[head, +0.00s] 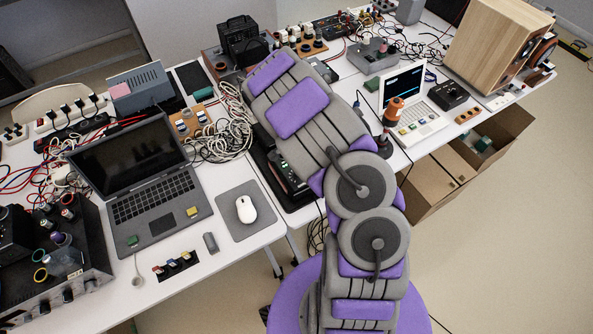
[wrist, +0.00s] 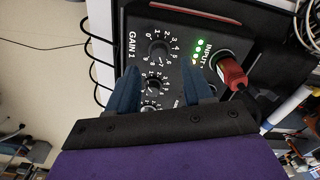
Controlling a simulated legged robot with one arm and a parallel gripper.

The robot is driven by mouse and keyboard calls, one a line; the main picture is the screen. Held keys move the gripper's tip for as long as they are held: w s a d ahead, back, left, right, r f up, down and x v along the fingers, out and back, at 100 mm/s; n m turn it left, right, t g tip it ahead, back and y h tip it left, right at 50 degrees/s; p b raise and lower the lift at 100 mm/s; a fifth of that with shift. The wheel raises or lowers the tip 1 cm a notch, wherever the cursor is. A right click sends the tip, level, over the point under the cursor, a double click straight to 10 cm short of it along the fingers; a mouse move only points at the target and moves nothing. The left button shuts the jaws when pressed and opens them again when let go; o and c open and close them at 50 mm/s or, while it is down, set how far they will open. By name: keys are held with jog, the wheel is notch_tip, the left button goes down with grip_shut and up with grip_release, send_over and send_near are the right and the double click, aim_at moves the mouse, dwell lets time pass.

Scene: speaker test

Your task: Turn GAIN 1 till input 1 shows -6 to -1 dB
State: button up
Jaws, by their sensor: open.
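In the wrist view, the GAIN 1 knob (wrist: 158,51) is a dark round knob ringed by a white number scale, beside its printed label. My gripper (wrist: 160,72) is open, with its two blue fingers apart over the panel. The GAIN 1 knob shows just beyond the fingertips, and a second dark knob (wrist: 153,86) shows between the fingers. Neither is gripped. The INPUT 1 lights (wrist: 199,48) are a short column, several lit, green and at least one yellowish. Their dB marks are too small to read. In the head view my arm hides the gripper and most of the black device (head: 284,172).
A red plug (wrist: 232,72) stands up right of the lights, close to the right finger. In the head view, a laptop (head: 135,165) and a mouse (head: 247,208) lie left of my arm. A small white laptop (head: 404,85) and an orange-topped object (head: 393,108) are right.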

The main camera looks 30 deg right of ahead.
aim_at(297, 174)
notch_tip(297, 174, down, 4)
jog(key=shift+d+f, duration=0.1)
jog(key=shift+f, duration=0.55)
jog(key=shift+c, duration=0.2)
grip_shut()
